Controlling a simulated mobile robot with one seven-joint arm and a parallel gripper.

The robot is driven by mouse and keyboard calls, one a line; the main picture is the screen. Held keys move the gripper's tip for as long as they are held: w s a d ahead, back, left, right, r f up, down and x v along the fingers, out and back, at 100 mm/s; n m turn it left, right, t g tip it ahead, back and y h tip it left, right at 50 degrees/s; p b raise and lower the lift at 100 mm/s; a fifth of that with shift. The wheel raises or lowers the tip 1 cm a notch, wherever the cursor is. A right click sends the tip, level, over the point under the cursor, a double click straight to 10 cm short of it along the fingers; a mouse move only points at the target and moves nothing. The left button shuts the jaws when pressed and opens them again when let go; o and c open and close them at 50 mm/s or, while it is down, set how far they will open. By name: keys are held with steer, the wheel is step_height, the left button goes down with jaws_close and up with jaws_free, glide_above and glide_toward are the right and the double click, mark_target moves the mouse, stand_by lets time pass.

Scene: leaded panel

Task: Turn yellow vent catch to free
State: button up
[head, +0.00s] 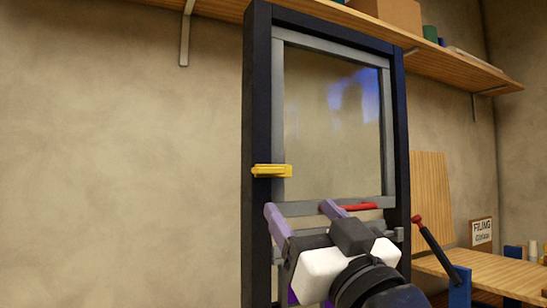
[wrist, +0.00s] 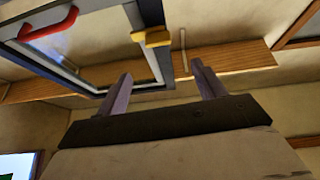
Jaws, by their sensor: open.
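The yellow vent catch (head: 272,170) sits on the left upright of the dark frame (head: 258,110). It lies level, reaching right over the edge of the grey inner sash (head: 279,120). In the wrist view the catch (wrist: 152,38) shows above and between my fingers. My gripper (head: 299,207) is open and empty, with its two purple fingers apart, below and to the right of the catch. In the wrist view my gripper (wrist: 161,72) also shows nothing between its fingers, and I see no contact with the catch.
A wooden shelf (head: 450,65) runs behind the frame's top. A workbench (head: 490,275) with a red-tipped lever (head: 435,245) stands at right. The wall left of the frame is clear.

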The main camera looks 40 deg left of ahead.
mark_target(273, 173)
steer(key=shift+g+h, duration=0.3)
steer(key=shift+g, duration=0.5)
steer(key=p+x, duration=0.2)
steer(key=x, duration=0.2)
steer(key=p+x, duration=0.2)
steer(key=x, duration=0.2)
steer(key=p+x, duration=0.2)
steer(key=x, duration=0.2)
steer(key=shift+w+r, duration=0.45)
steer(key=shift+r, duration=0.1)
steer(key=c, duration=1)
